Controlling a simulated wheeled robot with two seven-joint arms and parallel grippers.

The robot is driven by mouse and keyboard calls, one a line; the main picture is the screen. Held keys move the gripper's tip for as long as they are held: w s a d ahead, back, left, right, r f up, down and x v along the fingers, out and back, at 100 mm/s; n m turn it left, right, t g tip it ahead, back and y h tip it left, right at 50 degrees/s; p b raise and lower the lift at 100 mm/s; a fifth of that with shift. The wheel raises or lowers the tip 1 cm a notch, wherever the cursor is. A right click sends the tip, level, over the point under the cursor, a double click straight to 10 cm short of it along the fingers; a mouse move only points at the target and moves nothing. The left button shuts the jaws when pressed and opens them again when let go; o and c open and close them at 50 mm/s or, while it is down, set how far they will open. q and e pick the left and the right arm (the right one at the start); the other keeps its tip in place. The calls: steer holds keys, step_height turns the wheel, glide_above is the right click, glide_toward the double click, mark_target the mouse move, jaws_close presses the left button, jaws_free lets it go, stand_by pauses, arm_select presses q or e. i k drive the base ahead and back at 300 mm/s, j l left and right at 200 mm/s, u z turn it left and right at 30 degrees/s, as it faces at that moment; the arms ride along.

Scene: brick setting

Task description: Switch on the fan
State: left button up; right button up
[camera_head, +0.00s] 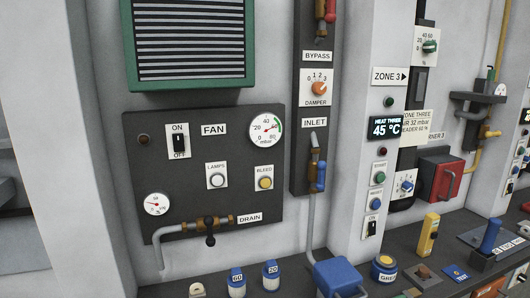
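The fan switch (179,142) is a black toggle on a white plate marked ON at the top and OFF at the bottom. It sits at the upper left of a dark grey panel (215,200) on the wall. The FAN label (214,129) is just right of it. I cannot tell for sure which way the toggle is set. A green-framed louvred grille (190,45) is above the panel. Neither of my grippers shows in the head view, and nothing covers the switch.
The panel also carries gauges (266,129), LAMPS (217,181) and BLEED (265,183) buttons, and a drain pipe (180,228) jutting out below. A DAMPER knob (319,88) is to the right. Bottles (237,282) and a blue box (338,278) stand on the shelf below.

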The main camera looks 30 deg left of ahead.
mark_target(178, 141)
steer(key=u, duration=1.6)
